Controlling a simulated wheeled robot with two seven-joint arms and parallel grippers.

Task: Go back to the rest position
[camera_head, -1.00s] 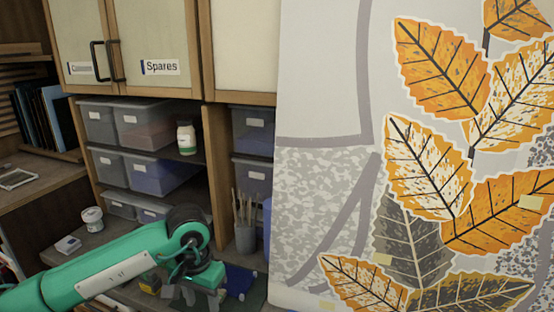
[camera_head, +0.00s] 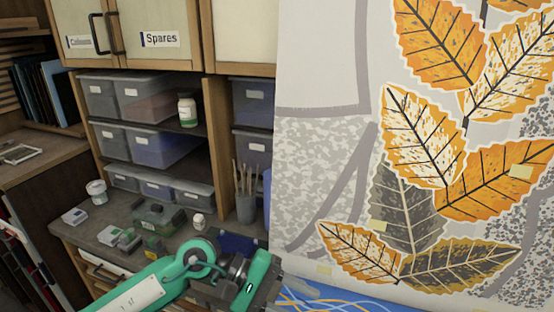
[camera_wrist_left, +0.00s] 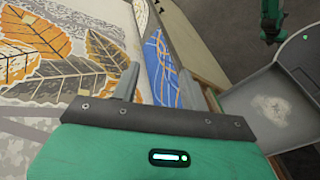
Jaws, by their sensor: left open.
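My left arm comes in from the lower left in the head view. Its wrist and left gripper (camera_head: 262,282) hang in front of the workbench edge, and the fingertips are hard to make out there. In the left wrist view the left gripper (camera_wrist_left: 158,82) has its two grey fingers apart with nothing between them. Beyond the fingers are the leaf-painted panel (camera_wrist_left: 60,50) and a blue strip with coloured lines (camera_wrist_left: 160,60). My right gripper is not clearly in view.
The workbench (camera_head: 105,215) holds a green-grey box (camera_head: 158,216), a small white jar (camera_head: 199,221) and a brush pot (camera_head: 246,208). Grey bins (camera_head: 150,145) fill the shelf above. The large leaf panel (camera_head: 330,200) stands on the right. A grey tray (camera_wrist_left: 270,100) shows in the wrist view.

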